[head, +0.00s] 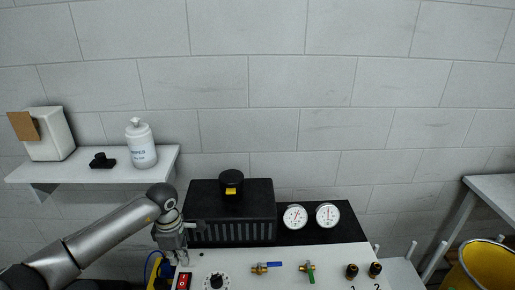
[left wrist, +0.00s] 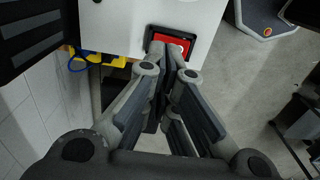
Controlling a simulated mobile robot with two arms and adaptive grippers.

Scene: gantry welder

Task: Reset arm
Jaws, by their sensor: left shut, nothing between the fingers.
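My left arm comes in from the left in the head view. My left gripper (head: 177,258) points down at the left edge of the white control panel (head: 236,266), just above the red rocker switch (head: 183,281). In the left wrist view the fingers of my left gripper (left wrist: 172,50) are shut with nothing between them. Their tips are by the red switch (left wrist: 184,43) in its black frame and cover part of it. I cannot tell whether they touch it. My right gripper is not in view.
The panel carries a black knob (head: 216,281), a blue-handled valve (head: 267,267) and a green-handled valve (head: 308,271). Behind it stand a black box (head: 231,211) and two gauges (head: 295,217). A wall shelf (head: 90,169) holds a white wipes bottle (head: 141,146). A yellow bin (head: 487,265) is at right.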

